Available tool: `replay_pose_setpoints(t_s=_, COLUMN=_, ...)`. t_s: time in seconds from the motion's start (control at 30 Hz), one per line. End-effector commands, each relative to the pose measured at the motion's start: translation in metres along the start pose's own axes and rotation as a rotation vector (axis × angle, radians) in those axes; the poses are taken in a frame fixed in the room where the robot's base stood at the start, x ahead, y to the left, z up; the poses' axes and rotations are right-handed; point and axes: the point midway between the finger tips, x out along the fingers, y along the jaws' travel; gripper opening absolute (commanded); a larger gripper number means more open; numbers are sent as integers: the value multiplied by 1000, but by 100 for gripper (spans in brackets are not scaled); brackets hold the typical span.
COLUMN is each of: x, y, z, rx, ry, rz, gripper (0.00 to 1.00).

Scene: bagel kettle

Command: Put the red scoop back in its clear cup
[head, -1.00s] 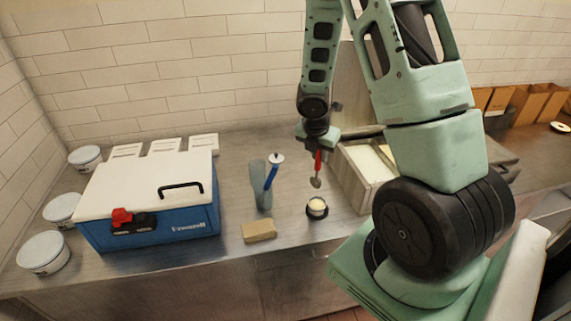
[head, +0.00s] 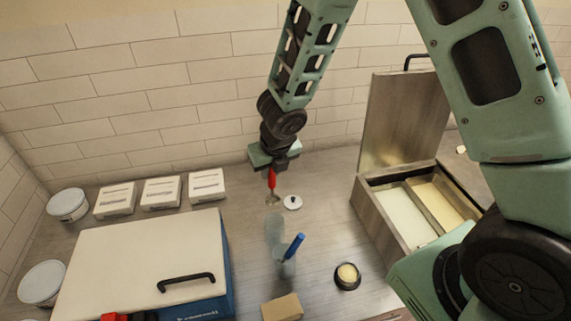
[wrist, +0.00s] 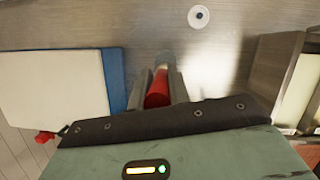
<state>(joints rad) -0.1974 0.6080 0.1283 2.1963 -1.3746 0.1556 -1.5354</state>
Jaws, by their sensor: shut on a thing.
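My gripper (head: 271,165) is shut on the red scoop (head: 271,181), which hangs upright with its metal head down, above the counter near the back wall. In the wrist view the red handle (wrist: 158,92) sits between both fingers. A translucent clear cup (head: 274,228) stands in front of the scoop, nearer the camera. Just in front of it a second clear cup (head: 286,269) holds a blue-handled scoop (head: 294,246). The red scoop is apart from both cups. Its lower end is hard to make out in the wrist view.
A small white disc (head: 293,202) lies right of the scoop. A black-rimmed bowl (head: 347,276) and tan block (head: 283,308) are at the front. A blue cooler (head: 230,270) stands left. An open metal bin (head: 379,212) stands right. White boxes (head: 161,191) line the back.

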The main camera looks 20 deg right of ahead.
Motion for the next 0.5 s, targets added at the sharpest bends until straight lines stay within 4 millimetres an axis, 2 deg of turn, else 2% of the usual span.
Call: replay_pose_setpoints(t_s=0.5, x=52, y=-1, z=-17, rx=4, ry=1, rz=-2, gripper=0)
